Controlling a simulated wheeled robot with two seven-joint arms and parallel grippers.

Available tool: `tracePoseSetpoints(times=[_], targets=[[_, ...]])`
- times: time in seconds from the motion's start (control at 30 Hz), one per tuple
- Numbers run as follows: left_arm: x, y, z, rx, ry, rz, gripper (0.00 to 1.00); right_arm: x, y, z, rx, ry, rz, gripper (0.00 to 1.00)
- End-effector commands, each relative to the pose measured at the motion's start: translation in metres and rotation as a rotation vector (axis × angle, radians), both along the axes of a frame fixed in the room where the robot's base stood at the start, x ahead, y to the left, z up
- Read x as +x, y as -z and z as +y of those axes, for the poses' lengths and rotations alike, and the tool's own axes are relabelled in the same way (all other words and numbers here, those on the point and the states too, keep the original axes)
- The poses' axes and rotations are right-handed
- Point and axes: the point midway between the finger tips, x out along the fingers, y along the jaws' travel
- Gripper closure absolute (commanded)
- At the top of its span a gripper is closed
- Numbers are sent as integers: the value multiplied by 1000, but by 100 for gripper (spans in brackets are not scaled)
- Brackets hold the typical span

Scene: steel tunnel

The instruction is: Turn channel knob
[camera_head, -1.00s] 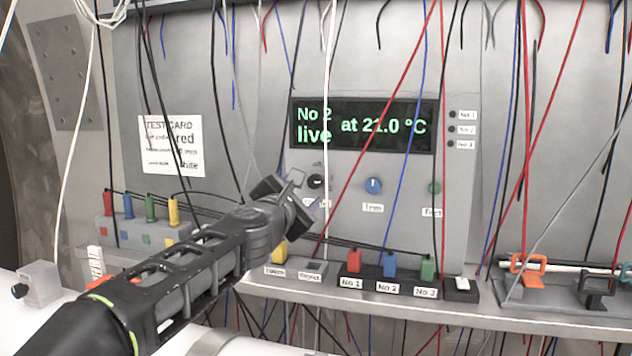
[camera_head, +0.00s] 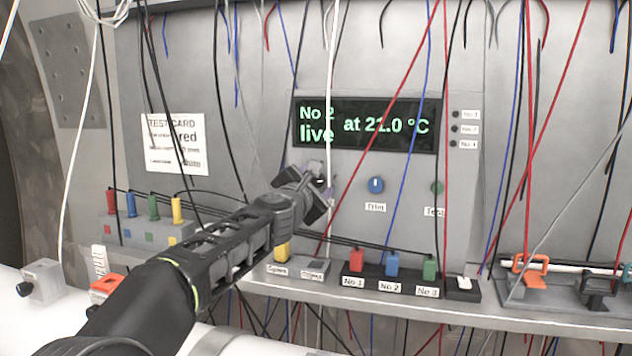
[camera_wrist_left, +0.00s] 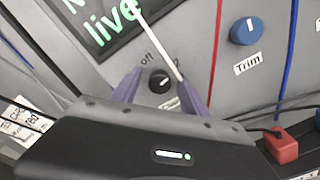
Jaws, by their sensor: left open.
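The black channel knob (camera_wrist_left: 159,81) shows in the left wrist view on the grey panel, with the label "off" at its upper left and a "2" at its upper right. My left gripper (camera_head: 312,180) is in front of it in the head view and hides most of it. In the left wrist view my left gripper (camera_wrist_left: 160,88) is open, its purple fingers on either side of the knob with gaps between. I cannot tell how deep the fingertips reach. The display (camera_head: 366,126) reads "No 2 live at 21.0 °C". My right gripper is not in view.
A blue Trim knob (camera_head: 376,185) is to the right of my gripper. Red, blue and black wires hang over the panel. A block with red, blue and green plugs (camera_head: 391,264) sits on the shelf below.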

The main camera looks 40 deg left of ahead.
Motion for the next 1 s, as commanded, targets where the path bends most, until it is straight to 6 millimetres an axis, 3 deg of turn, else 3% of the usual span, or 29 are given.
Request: tracePoseSetpoints(times=[0.13,0.73,1.0], targets=[[0,0,0,0,0,0,49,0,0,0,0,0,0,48],[0,0,0,0,1,1,99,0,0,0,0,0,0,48],[0,0,-1,2,1,1,100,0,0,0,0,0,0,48]])
